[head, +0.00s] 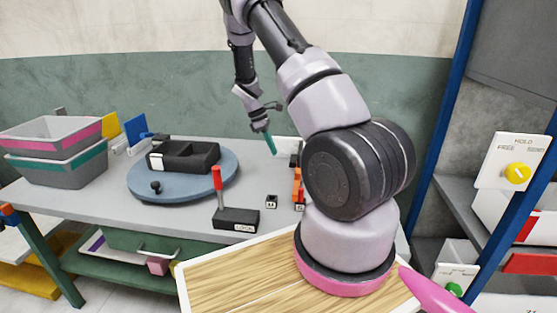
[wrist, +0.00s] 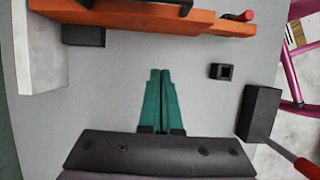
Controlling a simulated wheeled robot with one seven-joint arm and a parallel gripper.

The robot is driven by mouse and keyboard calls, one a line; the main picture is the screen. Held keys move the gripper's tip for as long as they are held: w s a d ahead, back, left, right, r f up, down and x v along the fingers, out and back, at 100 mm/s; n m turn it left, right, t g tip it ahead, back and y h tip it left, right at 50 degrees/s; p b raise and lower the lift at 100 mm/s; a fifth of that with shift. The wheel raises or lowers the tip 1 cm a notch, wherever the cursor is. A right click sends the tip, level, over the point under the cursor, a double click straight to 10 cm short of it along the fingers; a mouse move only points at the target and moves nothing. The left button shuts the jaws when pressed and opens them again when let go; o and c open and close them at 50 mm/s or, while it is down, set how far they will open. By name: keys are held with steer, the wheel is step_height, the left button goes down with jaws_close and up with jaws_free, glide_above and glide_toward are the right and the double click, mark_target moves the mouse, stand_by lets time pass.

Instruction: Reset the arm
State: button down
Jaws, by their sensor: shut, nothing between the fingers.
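My gripper (head: 270,141) is in the air above the grey table (head: 85,193), pointing down, with nothing held. In the wrist view its two green fingers (wrist: 160,104) lie side by side, closed together. My arm rises from its base at the right of the head view and bends over toward the table. A small black square block (head: 271,202) is on the table below the gripper; it also shows in the wrist view (wrist: 221,71), right of the fingers.
A black lever box with a red handle (head: 235,217) stands at the table's front. A blue round turntable (head: 216,187) bears a black block (head: 185,156). Stacked bins (head: 52,151) are at left. An orange bar (wrist: 150,20) lies ahead of the fingers.

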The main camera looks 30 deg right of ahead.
steer(key=s+a+r+m+t+y, duration=0.1)
steer(key=s+a+r+m, duration=0.2)
steer(key=r, duration=0.6)
steer(key=s+a+r+m+t+y, duration=0.1)
steer(key=s+a+r+m+t, duration=0.15)
steer(key=r, duration=0.55)
steer(key=s+a+r+m+t+y, duration=0.1)
steer(key=s+a+r+m+y, duration=0.2)
steer(key=r, duration=0.6)
steer(key=s+a+r+m+t, duration=0.2)
steer(key=s+r, duration=0.3)
steer(key=s, duration=0.5)
steer(key=s+a+r+m+t, duration=0.3)
steer(key=s+a+r+m, duration=0.1)
steer(key=s, duration=0.6)
steer(key=shift+s+r+m+y, duration=0.3)
steer(key=shift+r+m, duration=0.15)
steer(key=shift+r, duration=0.45)
